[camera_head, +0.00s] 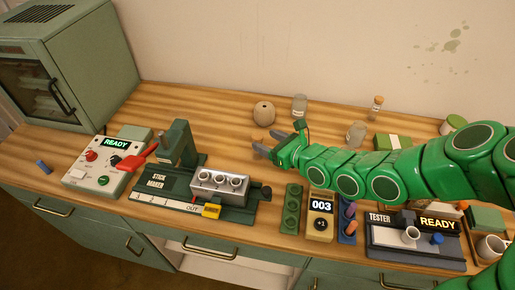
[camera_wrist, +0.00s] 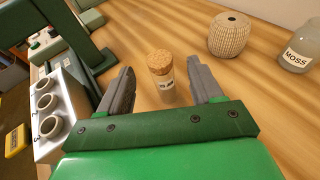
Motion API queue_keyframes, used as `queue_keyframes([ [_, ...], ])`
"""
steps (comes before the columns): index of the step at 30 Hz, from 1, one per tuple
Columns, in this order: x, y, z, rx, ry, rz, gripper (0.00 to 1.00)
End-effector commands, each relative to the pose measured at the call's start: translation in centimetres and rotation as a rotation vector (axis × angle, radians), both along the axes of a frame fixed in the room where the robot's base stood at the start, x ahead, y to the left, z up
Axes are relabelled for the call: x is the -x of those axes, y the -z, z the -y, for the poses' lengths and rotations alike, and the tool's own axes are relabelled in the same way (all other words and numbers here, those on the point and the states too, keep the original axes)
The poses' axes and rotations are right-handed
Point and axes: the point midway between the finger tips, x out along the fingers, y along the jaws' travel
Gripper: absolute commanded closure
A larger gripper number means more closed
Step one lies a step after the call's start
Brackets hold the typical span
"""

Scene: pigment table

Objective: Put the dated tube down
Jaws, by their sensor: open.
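A small clear tube with a cork top and a white label (camera_wrist: 166,84) stands between the fingers of my gripper (camera_wrist: 161,72) in the wrist view. The label's writing is too small to read surely. The tube appears upright on the wooden table (camera_wrist: 240,82). The fingers are open, with a gap on each side of the tube. In the head view my gripper (camera_head: 269,143) is low over the table, behind the stick maker, and the tube is hard to make out there.
A round ribbed pot (camera_head: 264,113) and a jar marked MOSS (camera_wrist: 297,48) stand behind. The stick maker (camera_head: 173,180) with its metal mould (camera_head: 219,187) is left of my gripper. A counter reading 003 (camera_head: 321,216) and the tester (camera_head: 415,238) are at the front right. Bare table lies behind the stick maker.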

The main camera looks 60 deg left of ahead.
Motion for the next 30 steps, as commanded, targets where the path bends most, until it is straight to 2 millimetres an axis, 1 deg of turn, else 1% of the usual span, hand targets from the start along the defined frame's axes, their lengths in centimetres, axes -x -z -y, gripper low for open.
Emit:
queue_keyframes([
  [3,0.3,0.4,-1.2,0.001,-0.001,0.002,0.35],
  [9,0.6,0.8,-2.7,0.0,0.0,0.001,0.35],
  [13,0.6,1.0,-3.0,0.0,0.001,0.0,0.35],
  [20,0.6,1.0,-3.1,0.0,0.001,0.0,0.35],
  [23,0.7,1.0,-3.1,0.0,0.001,0.0,0.49],
  [30,0.6,1.0,-3.1,0.0,0.001,0.001,0.85],
])
